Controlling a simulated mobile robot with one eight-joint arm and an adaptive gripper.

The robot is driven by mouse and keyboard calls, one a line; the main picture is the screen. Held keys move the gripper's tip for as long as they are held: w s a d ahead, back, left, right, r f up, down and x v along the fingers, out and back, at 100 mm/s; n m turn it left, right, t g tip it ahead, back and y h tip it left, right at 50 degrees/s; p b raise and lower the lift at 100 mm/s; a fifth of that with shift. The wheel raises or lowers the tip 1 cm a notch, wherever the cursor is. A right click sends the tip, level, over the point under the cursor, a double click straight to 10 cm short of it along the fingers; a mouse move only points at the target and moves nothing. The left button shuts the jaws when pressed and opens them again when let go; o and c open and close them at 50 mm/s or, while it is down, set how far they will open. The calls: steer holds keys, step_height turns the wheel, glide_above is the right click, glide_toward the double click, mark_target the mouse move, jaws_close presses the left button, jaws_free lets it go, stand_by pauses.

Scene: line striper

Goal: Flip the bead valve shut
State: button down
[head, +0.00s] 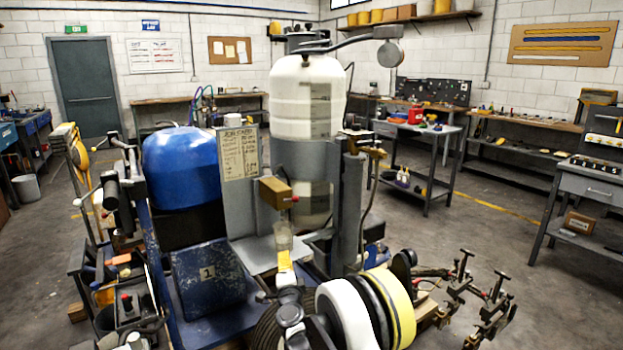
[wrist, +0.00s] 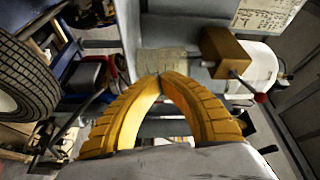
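The likely bead valve is a brown-gold block (head: 275,193) with a short lever ending in a red knob (head: 295,199), mounted in front of the grey upright panel. In the wrist view the block (wrist: 225,52) is right of my fingertips, and its lever slants down right to the red knob (wrist: 262,98). My gripper (head: 284,252) is below the block in the head view. In the wrist view its yellow fingers (wrist: 160,76) meet at the tips with nothing visible between them. A pale piece (wrist: 160,62) lies just beyond the tips; I cannot tell if they touch it. The knob is apart from my fingers.
A white tank (head: 306,95) stands behind the valve, and a blue tank (head: 180,165) is to the left. A label plate (head: 239,153) is on the grey panel. A grey post (head: 348,215) rises right of the valve. Open floor (head: 450,235) lies right.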

steer(key=s+d+r+n+g+y, duration=0.1)
steer(key=s+d+r+n+y, duration=0.15)
steer(key=r, duration=0.55)
steer(key=s+d+r+n+g+y, duration=0.15)
steer(key=r+n, duration=0.25)
steer(key=r, duration=0.4)
steer(key=s+d+r+n+g, duration=0.1)
steer(key=s+d+r+n, duration=0.15)
steer(key=s, duration=0.25)
steer(key=s+d+r+n+g, duration=0.1)
steer(key=s+r, duration=0.2)
steer(key=s, duration=0.2)
steer(key=s+d+f+n+g+h, duration=0.1)
steer(key=s+d+f+g+h, duration=0.1)
steer(key=s+d, duration=0.4)
steer(key=s+d+f+n+g+h, duration=0.1)
steer(key=s+d+f, duration=0.4)
steer(key=s, duration=1.2)
steer(key=s+d+f+n+g+h, duration=0.1)
steer(key=s+d+f+g+h, duration=0.2)
steer(key=s+d, duration=0.5)
steer(key=s+f+g, duration=0.1)
steer(key=s, duration=0.3)
steer(key=shift+s+d+n+h, duration=0.15)
steer(key=shift+d+n+h, duration=0.15)
steer(key=shift+d+n, duration=0.1)
